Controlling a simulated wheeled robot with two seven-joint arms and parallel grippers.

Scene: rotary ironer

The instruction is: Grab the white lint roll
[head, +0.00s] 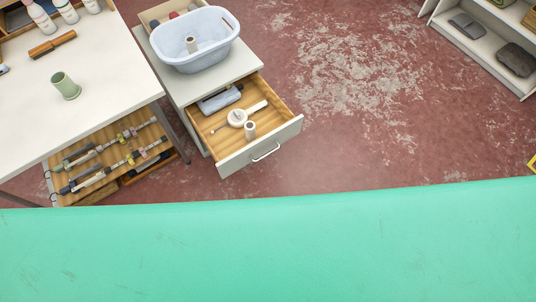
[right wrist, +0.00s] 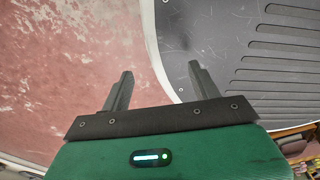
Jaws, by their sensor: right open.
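A small white roll (head: 249,130), which looks like a lint roll, stands upright near the front of the open wooden drawer (head: 222,154) in the head view. A similar pale roll (head: 191,45) stands inside the light blue tub (head: 206,63) on top of the cabinet. I cannot tell for sure which is the lint roll. My right gripper (right wrist: 160,85) is open and empty in the right wrist view, over the reddish floor and a grey ribbed surface. Neither gripper shows in the head view, and no roll shows in the right wrist view.
In the drawer, a white round tool (head: 237,117) lies behind the roll, with a grey-blue item (head: 219,98) further back. A white table (head: 105,88) with a green cup (head: 65,86) stands at left. Shelves (head: 480,45) stand at upper right. The floor right of the drawer is clear.

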